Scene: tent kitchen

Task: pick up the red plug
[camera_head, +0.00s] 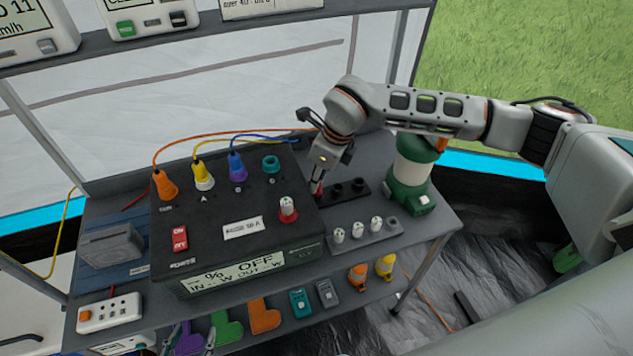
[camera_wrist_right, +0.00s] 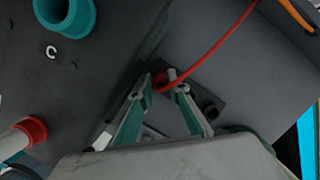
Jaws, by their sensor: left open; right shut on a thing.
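The red plug (camera_head: 317,188) is at the left end of a small black holder (camera_head: 346,191) on the table. My right gripper (camera_head: 319,178) reaches down from above and is shut on it. In the right wrist view, the red plug (camera_wrist_right: 161,80) sits between the two fingertips (camera_wrist_right: 165,87), with a red cable (camera_wrist_right: 222,43) running off to the upper right. I cannot tell whether the plug is clear of the holder. My left gripper (camera_head: 191,337) shows only its fingertips at the bottom edge, spread apart and empty.
A black power box (camera_head: 235,235) stands just left, with orange, yellow and blue plugs, a teal socket (camera_head: 271,163) and a red-ringed white plug (camera_head: 288,208). A grey strip (camera_head: 375,236) holds white plugs in front. A green lantern (camera_head: 411,170) stands close right.

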